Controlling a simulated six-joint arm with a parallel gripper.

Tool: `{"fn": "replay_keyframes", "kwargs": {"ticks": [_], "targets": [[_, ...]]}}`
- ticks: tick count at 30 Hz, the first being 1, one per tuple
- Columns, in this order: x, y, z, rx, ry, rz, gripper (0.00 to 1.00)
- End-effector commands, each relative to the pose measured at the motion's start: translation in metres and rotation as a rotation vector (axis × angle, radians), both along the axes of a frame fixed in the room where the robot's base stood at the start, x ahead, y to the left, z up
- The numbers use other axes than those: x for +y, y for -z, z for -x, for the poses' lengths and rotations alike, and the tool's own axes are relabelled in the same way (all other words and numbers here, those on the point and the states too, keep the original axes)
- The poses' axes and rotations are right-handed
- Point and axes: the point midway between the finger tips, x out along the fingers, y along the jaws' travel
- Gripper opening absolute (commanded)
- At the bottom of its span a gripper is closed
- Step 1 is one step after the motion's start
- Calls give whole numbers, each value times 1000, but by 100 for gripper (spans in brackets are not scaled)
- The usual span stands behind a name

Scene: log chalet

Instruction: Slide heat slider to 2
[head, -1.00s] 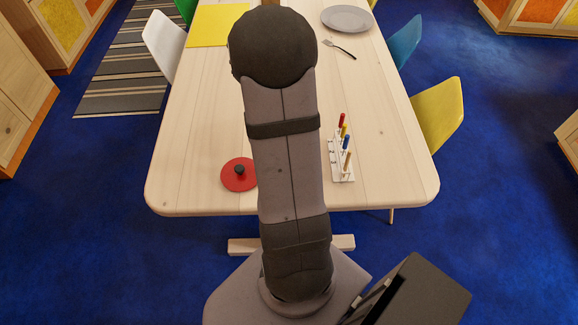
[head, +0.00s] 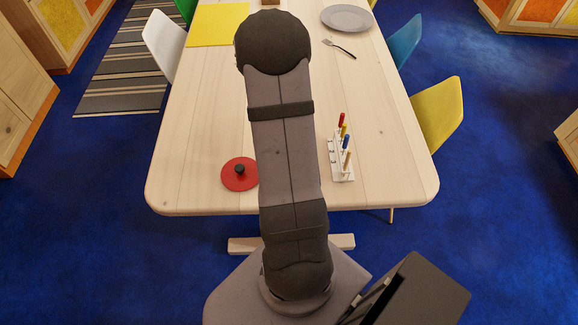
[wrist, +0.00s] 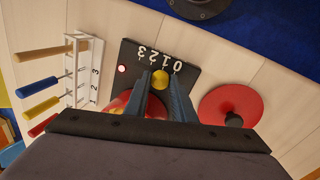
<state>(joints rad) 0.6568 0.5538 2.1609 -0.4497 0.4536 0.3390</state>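The heat slider is a black panel (wrist: 187,79) in the wrist view, with white digits 0 to 3 that read upside down. A round yellow knob (wrist: 160,80) sits on it, below the row of digits in the picture. My gripper (wrist: 159,76) has one finger on each side of the knob, tips close to it. I cannot tell whether the fingers press on the knob or stand slightly apart from it. Which digit the knob lines up with is unclear. In the head view my arm hides the panel and gripper.
A red disc with a dark knob (head: 238,175) lies beside the panel. Another red part (wrist: 119,103) shows behind the fingers. A white rack (head: 341,167) with colored-handled pieces stands on the other side. A fork (head: 340,48) and grey plate (head: 347,18) lie far back.

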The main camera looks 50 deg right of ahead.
Motion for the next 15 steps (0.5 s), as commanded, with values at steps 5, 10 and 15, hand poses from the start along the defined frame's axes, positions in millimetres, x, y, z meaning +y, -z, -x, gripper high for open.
{"fn": "replay_keyframes", "kwargs": {"ticks": [5, 10, 15], "targets": [[0, 0, 0, 0, 0, 0, 0], [-12, 0, 11, 0, 5, 1, 0], [-20, -1, 18, -1, 1, 2, 0]]}}
